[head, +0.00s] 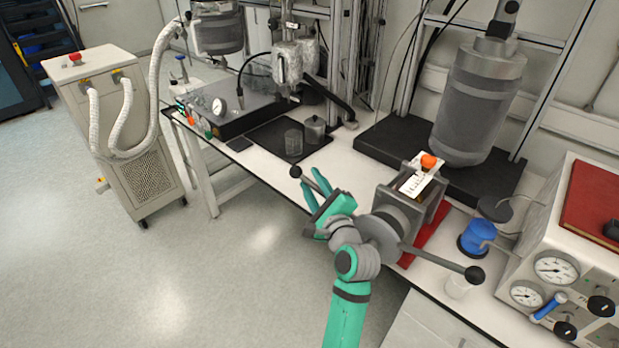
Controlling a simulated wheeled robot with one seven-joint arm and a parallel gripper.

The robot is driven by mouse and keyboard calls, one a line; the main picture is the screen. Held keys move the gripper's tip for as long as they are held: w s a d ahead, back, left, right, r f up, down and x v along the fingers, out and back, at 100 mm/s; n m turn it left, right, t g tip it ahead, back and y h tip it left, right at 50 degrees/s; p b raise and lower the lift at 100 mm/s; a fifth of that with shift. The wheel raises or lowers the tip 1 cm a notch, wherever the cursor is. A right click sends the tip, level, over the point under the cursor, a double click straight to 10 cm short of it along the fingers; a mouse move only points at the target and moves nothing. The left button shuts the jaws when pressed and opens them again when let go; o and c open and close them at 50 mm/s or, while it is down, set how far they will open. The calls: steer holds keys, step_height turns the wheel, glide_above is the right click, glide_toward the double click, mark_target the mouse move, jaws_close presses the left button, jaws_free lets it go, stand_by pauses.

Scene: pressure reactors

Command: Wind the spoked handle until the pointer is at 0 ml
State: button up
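The spoked handle (430,261) is on the front of a grey device at the bench edge. One spoke with a black knob (474,275) points to the lower right. Another black knob (295,171) is at the upper left, by my fingertips. My green gripper (311,180) is in front of the handle, fingers apart. The spoke of the upper left knob seems to run at or between the fingers; contact cannot be told. My wrist hides part of the hub. A white scale plate (416,184) with dark marks is on top of the device; pointer and reading are too small to tell.
An orange ball (428,161) is by the scale. A large grey reactor vessel (478,100) stands behind. A blue-capped jar (476,238), a white cup (459,286) and a gauge box (556,268) are to the right.

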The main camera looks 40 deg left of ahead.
steer(key=shift+x, duration=1.3)
steer(key=shift+c, duration=0.5)
jaws_close()
steer(key=shift+r, duration=0.1)
